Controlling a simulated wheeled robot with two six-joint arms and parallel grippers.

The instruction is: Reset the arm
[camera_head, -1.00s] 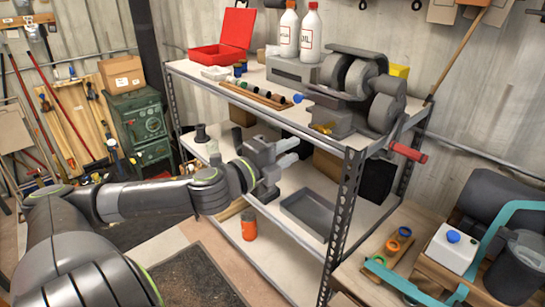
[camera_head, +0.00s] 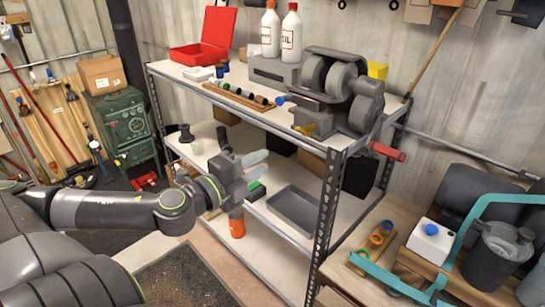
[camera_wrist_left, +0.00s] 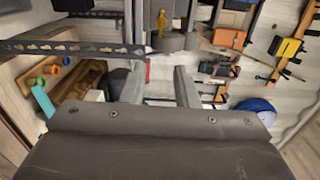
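My left gripper (camera_head: 259,165) is in front of the metal shelf unit (camera_head: 325,210), between its top and lower boards. Its two fingers point right in the head view and have a gap between them. In the left wrist view the gripper (camera_wrist_left: 160,88) shows both fingers apart with nothing held between them. My left arm comes in from the lower left and stretches low across the front of the shelf. My right gripper does not show.
A grey tray (camera_head: 298,211) and an orange container (camera_head: 237,223) stand near the gripper. A grey machine (camera_head: 340,85), white bottles (camera_head: 291,35) and an open red case (camera_head: 205,48) are on top. A workbench (camera_head: 345,280) is at right. Floor shows at lower middle.

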